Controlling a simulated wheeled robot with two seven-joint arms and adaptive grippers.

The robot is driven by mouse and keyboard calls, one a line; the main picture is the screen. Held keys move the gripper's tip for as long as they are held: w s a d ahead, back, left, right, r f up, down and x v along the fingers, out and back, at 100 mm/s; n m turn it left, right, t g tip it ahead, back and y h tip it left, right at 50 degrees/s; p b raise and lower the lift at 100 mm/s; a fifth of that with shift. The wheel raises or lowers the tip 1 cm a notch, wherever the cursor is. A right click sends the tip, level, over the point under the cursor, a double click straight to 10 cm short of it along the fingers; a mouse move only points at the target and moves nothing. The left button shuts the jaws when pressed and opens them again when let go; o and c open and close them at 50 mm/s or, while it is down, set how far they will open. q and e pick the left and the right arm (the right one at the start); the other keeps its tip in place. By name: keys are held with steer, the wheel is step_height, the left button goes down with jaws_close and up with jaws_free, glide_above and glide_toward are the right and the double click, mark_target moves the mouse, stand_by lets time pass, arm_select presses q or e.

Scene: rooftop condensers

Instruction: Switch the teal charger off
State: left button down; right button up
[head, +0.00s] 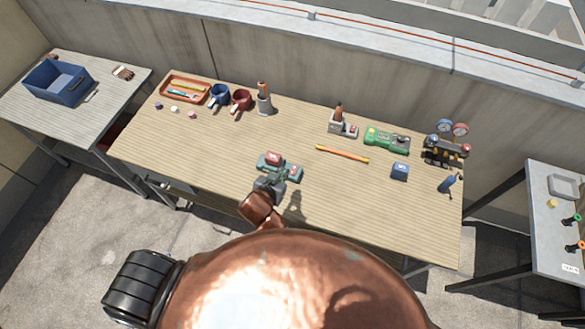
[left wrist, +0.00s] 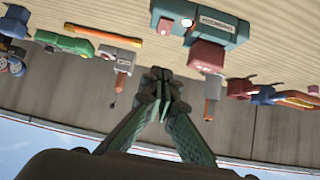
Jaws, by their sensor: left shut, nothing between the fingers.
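The teal charger (head: 291,174) sits near the front middle of the wooden table, with a red block (head: 272,158) at its back. In the left wrist view the charger (left wrist: 222,27) appears upside down at the top, with the red block (left wrist: 207,57) below it. A small red spot (left wrist: 187,22) shows on its face; I cannot tell the switch's position. My left gripper (head: 267,185) is shut and empty, close to the charger's front left side in the head view. Its closed fingers also show in the left wrist view (left wrist: 160,82). I cannot tell whether they touch the charger. My right gripper is not in view.
Bare tabletop surrounds the charger.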

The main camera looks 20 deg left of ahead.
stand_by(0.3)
arm_select(q)
glide_above(292, 172)
steer(key=f, duration=0.6)
steer(key=shift+s+b, duration=0.3)
steer(key=shift+b, duration=0.05)
steer(key=f, duration=0.2)
steer(key=shift+w+f, duration=0.2)
steer(key=shift+f, duration=0.75)
steer(key=shift+w+f, duration=0.1)
steer(key=shift+f, duration=0.05)
